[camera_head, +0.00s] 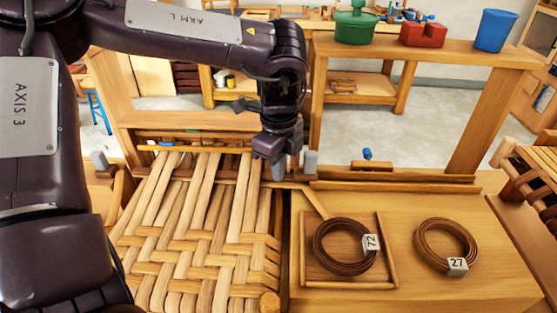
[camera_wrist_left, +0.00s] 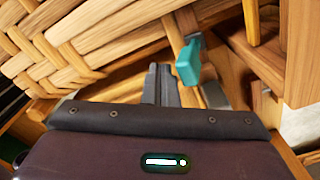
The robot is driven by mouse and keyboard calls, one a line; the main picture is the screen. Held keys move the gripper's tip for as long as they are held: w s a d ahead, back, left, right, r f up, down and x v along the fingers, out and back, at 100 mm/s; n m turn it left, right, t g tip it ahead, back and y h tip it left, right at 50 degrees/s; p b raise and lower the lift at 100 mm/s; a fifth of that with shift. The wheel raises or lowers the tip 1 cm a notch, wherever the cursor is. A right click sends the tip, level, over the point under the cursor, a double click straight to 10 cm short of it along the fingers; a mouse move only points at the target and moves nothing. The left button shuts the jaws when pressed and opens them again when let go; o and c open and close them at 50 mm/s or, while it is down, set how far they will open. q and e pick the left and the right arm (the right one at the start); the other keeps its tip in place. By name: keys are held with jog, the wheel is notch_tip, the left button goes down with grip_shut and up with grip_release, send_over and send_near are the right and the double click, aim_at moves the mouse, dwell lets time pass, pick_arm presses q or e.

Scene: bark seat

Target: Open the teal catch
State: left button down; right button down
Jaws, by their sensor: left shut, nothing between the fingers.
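The teal catch (camera_wrist_left: 188,62) shows in the left wrist view as a small block beside a wooden rail, close to the woven seat's edge. My left gripper (camera_wrist_left: 161,84) is shut and empty, with its fingertips just left of the catch in that view; I cannot tell whether they touch it. In the head view my left gripper (camera_head: 278,170) points down at the far right corner of the woven seat (camera_head: 195,240). The catch cannot be made out there, apparently hidden by the gripper. My right gripper is in neither view.
A bark coil marked 72 (camera_head: 345,247) lies in a wooden tray (camera_head: 392,270), with a coil marked 27 (camera_head: 446,245) to its right. A green pot (camera_head: 356,26), red block (camera_head: 423,34) and blue cup (camera_head: 495,30) stand on the raised shelf behind.

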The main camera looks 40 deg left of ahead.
pick_arm(q)
jog(key=shift+w+a, duration=0.45)
jog(key=shift+w, duration=0.35)
jog(key=shift+w+a, duration=0.45)
jog(key=shift+w, duration=0.3)
jog(key=shift+s+d+r+p, duration=0.15)
jog(key=shift+s+r+p, duration=0.1)
jog(key=shift+r+p, duration=0.9)
jog(key=shift+s+d+r+p, duration=0.15)
jog(key=shift+r+p, duration=0.45)
jog(key=shift+r, duration=0.9)
jog(key=shift+s+d+r+p, duration=0.1)
jog(key=shift+s+r+p, duration=0.2)
jog(key=shift+r+p, duration=0.85)
jog(key=shift+r+b, duration=0.2)
jog(key=shift+b, duration=0.15)
